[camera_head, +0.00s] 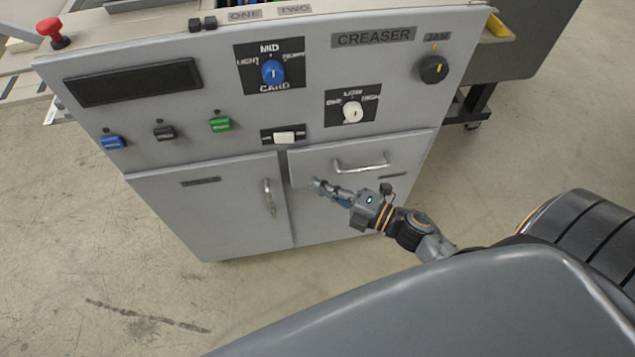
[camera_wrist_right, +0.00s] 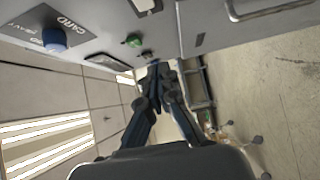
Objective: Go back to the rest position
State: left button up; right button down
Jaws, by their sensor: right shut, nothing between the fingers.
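My right gripper (camera_head: 318,185) reaches in from the right, in front of the lower doors of the grey creaser machine (camera_head: 230,225). It is just left of and below the right door's bar handle (camera_head: 361,163). In the right wrist view the gripper's dark fingers (camera_wrist_right: 158,72) meet at the tips, shut and empty. Whether the fingertips touch the door front cannot be told. My left gripper is not in view.
The left door has an upright handle (camera_head: 269,198). Floor in front is bare.

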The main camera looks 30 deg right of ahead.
dwell(0.3)
jog(key=shift+f, duration=0.1)
jog(key=s+d+f+m+g+h, duration=0.1)
jog(key=d+f+m+h, duration=0.15)
jog(key=f+m, duration=0.4)
jog(key=s+d+f+m+h, duration=0.1)
jog(key=d+f+m+h, duration=0.15)
jog(key=f, duration=0.75)
jog(key=s+d+f+m+g+h, duration=0.1)
jog(key=s+f+m+g+h, duration=0.55)
jog(key=f, duration=0.95)
jog(key=s+a+f+m+g, duration=0.1)
jog(key=s+f+m+g, duration=0.2)
jog(key=s, duration=1)
jog(key=s+a+f+m+g+y, duration=0.1)
jog(key=s+f+m+g, duration=0.2)
jog(key=s+f, duration=0.6)
jog(key=s+m, duration=0.1)
jog(key=s, duration=0.3)
jog(key=shift+a+f, duration=0.3)
jog(key=shift+a, duration=0.1)
jog(key=c, duration=2.1)
grip_release()
jog(key=shift+g+y, duration=0.25)
